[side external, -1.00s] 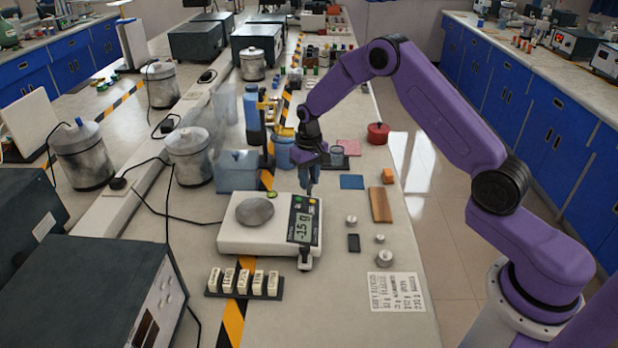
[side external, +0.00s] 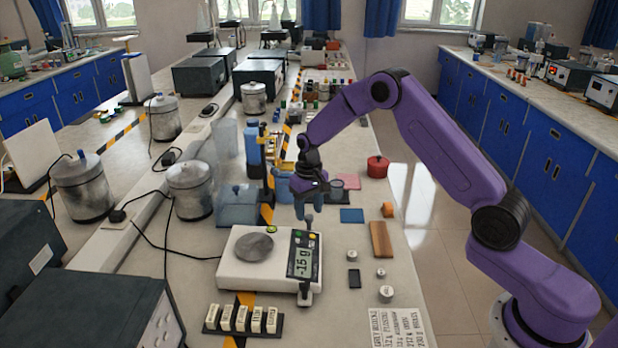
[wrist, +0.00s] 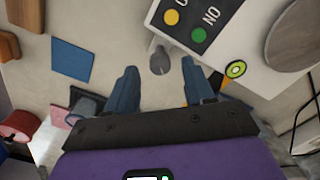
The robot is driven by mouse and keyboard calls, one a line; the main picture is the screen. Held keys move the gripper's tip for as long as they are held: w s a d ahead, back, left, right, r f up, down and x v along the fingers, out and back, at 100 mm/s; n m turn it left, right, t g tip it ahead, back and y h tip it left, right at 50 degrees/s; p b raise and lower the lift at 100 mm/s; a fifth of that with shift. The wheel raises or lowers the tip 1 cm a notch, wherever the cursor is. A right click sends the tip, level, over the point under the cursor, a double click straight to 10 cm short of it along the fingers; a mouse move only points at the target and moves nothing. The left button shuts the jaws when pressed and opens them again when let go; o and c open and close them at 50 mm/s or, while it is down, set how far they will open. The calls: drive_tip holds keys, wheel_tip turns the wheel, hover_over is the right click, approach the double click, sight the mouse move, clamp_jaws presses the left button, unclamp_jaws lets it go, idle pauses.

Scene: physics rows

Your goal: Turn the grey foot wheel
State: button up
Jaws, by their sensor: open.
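The white balance (side external: 235,270) stands on the bench with a grey round pan and a display reading -15 g. A grey foot wheel (wrist: 161,62) sticks out from the balance's edge in the wrist view, on a short stem. In the side view a grey foot (side external: 309,221) shows at the balance's far right corner, just under my fingers; another (side external: 304,298) is at the near right corner. My gripper (wrist: 160,73) is open and empty, pointing down, with one blue-grey finger on each side of the wheel's line.
A row of labelled white blocks (side external: 242,321) stands in front of the balance. Small metal weights (side external: 386,293), a wooden block (side external: 380,239) and a blue pad (side external: 352,215) lie to the right. A red pot (side external: 377,167) and a blue-grey container (side external: 237,207) stand farther back.

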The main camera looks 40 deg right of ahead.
sight(309, 216)
wheel_tip(309, 216, up, 16)
idle(0.4)
drive_tip(key=s+a+r+n, duration=0.1)
drive_tip(key=s+a+n, duration=0.2)
drive_tip(key=s+a, duration=0.5)
drive_tip(key=s+a+r+n, duration=0.2)
drive_tip(key=s+a+n, duration=0.15)
drive_tip(key=s, duration=0.75)
drive_tip(key=s+d+f+n, duration=0.1)
drive_tip(key=s+d+n, duration=0.1)
drive_tip(key=s, duration=0.9)
drive_tip(key=s+d+f+n, duration=0.2)
drive_tip(key=s+n, duration=0.3)
drive_tip(key=s, duration=0.6)
drive_tip(key=shift+s+d, duration=0.3)
drive_tip(key=shift+d, duration=0.25)
